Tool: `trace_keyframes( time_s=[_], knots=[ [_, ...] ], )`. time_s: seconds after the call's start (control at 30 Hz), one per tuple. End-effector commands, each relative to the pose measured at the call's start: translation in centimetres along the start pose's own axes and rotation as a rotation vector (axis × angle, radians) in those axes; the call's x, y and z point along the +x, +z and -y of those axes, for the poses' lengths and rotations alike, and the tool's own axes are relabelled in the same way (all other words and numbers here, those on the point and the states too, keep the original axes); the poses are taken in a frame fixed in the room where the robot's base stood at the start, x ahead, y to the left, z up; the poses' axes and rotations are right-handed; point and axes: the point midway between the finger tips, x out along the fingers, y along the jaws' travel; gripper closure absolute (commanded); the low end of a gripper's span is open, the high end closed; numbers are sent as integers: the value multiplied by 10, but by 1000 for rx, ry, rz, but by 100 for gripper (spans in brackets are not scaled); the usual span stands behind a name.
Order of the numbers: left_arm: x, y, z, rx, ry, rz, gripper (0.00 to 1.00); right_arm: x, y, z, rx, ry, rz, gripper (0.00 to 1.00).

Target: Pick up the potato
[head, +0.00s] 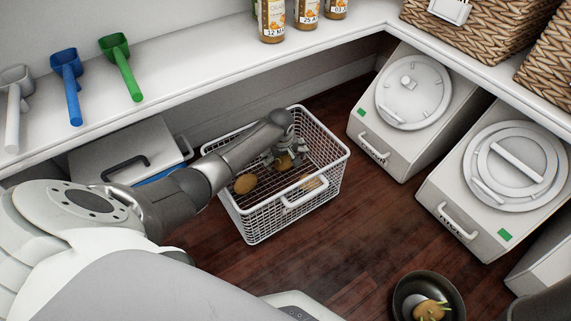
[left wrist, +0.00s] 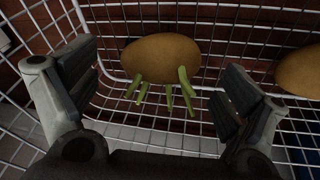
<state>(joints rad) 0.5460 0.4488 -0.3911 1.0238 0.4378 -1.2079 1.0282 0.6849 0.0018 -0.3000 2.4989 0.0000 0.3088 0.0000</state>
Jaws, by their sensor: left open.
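My left gripper (head: 284,162) reaches down into a white wire basket (head: 255,225) on the floor. It is open. In the left wrist view a brown potato with green sprouts (left wrist: 160,56) lies in the basket between and beyond the two fingers (left wrist: 158,92), with a gap on both sides. In the head view a potato (head: 285,160) shows partly hidden under the gripper. Another potato (head: 245,184) lies at the basket's left side, and a further one (head: 313,182) near the front handle. A plain potato (left wrist: 300,70) is cut off at the wrist view's right edge.
A dark pan (head: 401,295) on the floor holds a sprouted potato (head: 430,309). White lidded bins (head: 375,140) stand to the right. A shelf (head: 190,85) with scoops and jars runs above the basket.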

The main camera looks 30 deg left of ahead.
Motion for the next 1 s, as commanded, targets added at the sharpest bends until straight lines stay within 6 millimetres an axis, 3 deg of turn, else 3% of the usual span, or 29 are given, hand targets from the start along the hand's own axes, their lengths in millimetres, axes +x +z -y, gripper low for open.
trace_keyframes(
  time_s=[0.03,0.2,0.57,0.9,1.0],
  knots=[
    [10,1,1,0,-1,-1,5,-8,-5,2,-1,-2,-5,25],
    [21,1,0,-1,0,0,5,-16,-8,4,-1,-3,-7,25],
    [22,0,0,-1,0,0,6,-16,-9,5,-1,-3,-8,25],
    [22,0,0,0,-1,0,50,-16,-9,5,-1,-4,-9,25],
    [22,0,0,0,0,0,56,-16,-9,5,-1,-4,-9,25]
  ],
)
